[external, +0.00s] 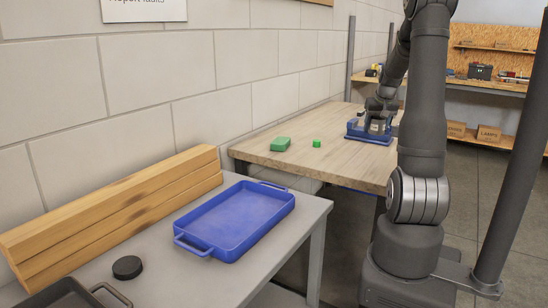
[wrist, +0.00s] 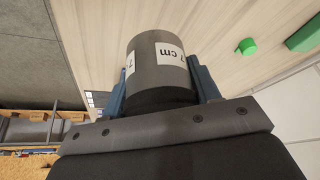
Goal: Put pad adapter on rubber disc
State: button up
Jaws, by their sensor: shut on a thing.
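The pad adapter appears to be the dark grey cylinder (wrist: 148,58) with white labels, one reading "7 cm". My gripper (wrist: 160,78) is shut on it, with a blue finger on either side. In the external view my gripper (external: 377,122) is small and far off, at the blue tray on the wooden bench; the cylinder cannot be made out clearly there. The rubber disc appears to be the black round disc (external: 127,267) lying flat on the grey table at the front left, far from my gripper. It is not in the wrist view.
A larger blue tray (external: 180,237) lies empty on the grey table (external: 262,248), beside stacked wooden beams (external: 110,215). A dark tray (external: 62,297) is near the disc. The wooden bench (external: 330,120) holds a green block (external: 280,144), a small green piece (external: 317,143) and a blue tray (external: 383,140).

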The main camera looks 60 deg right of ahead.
jog(key=w+a+f+n+t+y, duration=0.1)
jog(key=w+a+n, duration=0.3)
jog(key=w+a, duration=0.7)
jog(key=w+a+f+n+t+y, duration=0.1)
jog(key=w+a+n, duration=0.2)
jog(key=w+a, duration=0.85)
jog(key=w+a+n+y, duration=0.2)
jog(key=w+a+n, duration=0.1)
jog(key=w+a, duration=0.65)
jog(key=n+g+y, duration=0.1)
jog(key=n+y, duration=0.2)
jog(key=n, duration=0.6)
send_over(117, 265)
jog(key=s+d, duration=0.1)
jog(key=d, duration=0.1)
notch_tip(117, 265, down, 10)
jog(key=shift+s+r, duration=0.1)
jog(key=shift+a+f, duration=0.35)
jog(key=shift+a, duration=0.15)
jog(key=shift+f, duration=1.95)
jog(key=shift+f, duration=0.1)
